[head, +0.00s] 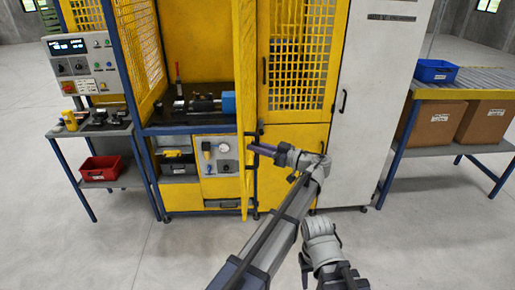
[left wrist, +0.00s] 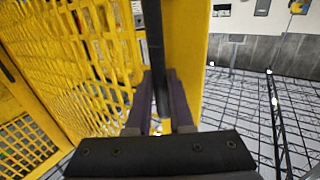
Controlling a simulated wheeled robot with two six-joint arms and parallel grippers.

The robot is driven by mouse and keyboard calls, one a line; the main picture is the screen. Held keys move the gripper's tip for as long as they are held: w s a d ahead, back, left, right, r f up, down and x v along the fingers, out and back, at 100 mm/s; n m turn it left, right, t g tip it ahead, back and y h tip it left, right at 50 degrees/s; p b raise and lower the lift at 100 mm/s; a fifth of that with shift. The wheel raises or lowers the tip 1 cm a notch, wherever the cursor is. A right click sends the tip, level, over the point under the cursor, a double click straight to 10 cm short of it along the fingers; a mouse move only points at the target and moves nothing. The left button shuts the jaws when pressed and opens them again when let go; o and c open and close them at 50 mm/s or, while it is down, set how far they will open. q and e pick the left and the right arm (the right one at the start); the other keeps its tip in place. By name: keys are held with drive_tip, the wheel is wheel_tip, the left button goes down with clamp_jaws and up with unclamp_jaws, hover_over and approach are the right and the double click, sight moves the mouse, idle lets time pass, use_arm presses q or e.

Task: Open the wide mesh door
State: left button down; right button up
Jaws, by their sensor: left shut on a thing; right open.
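The wide mesh door (head: 244,60) is yellow and stands swung out from the cabinet, almost edge-on in the head view. Its yellow mesh (left wrist: 88,60) fills the left of the left wrist view. My left gripper (head: 254,146) is at the door's edge, shut on the black vertical bar handle (left wrist: 154,50). In the left wrist view, the dark purple fingers of the left gripper (left wrist: 158,98) lie on both sides of the handle. My right gripper (head: 325,278) is open and empty, low in the head view, apart from the door.
The open bay shows a machine bed with a blue block (head: 229,103). A narrower mesh door (head: 297,50) is shut to the right, beside a white cabinet (head: 375,100). A control stand (head: 80,62) is at left, a roller table (head: 462,92) at right. The front floor is clear.

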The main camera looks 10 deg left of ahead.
use_arm(q)
drive_tip(key=shift+w+d, duration=0.1)
drive_tip(key=shift+d, duration=0.3)
use_arm(e)
drive_tip(key=shift+d, duration=0.45)
use_arm(q)
drive_tip(key=c, duration=0.8)
unclamp_jaws()
